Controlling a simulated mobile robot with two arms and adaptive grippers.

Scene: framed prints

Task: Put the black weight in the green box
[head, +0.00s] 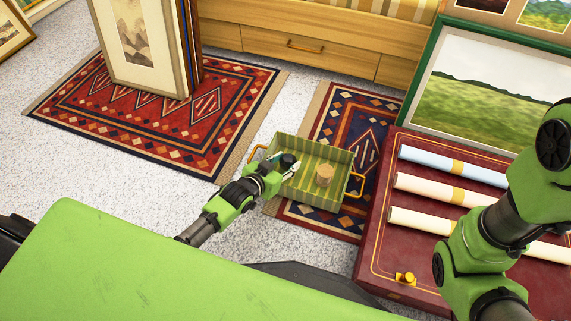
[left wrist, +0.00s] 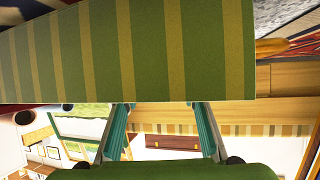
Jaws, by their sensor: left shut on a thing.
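The green box (head: 308,197) is an open tray with green and yellow stripes and orange handles, on a patterned rug. My left gripper (head: 287,162) is at its left end, with the fingertips over or inside the rim. It is shut on a small dark thing, which looks like the black weight (head: 287,159); the fingers hide much of it. I cannot tell whether it touches the box floor. In the left wrist view, the box's striped wall (left wrist: 150,50) covers the fingertips. My right gripper is not in view.
A tan cylinder (head: 325,175) stands in the box. A dark red case (head: 380,250) with rolled papers (head: 440,190) and a small yellow object (head: 405,278) is to the right. Framed prints (head: 140,45) stand on the left rug. A wooden drawer unit (head: 300,45) is behind.

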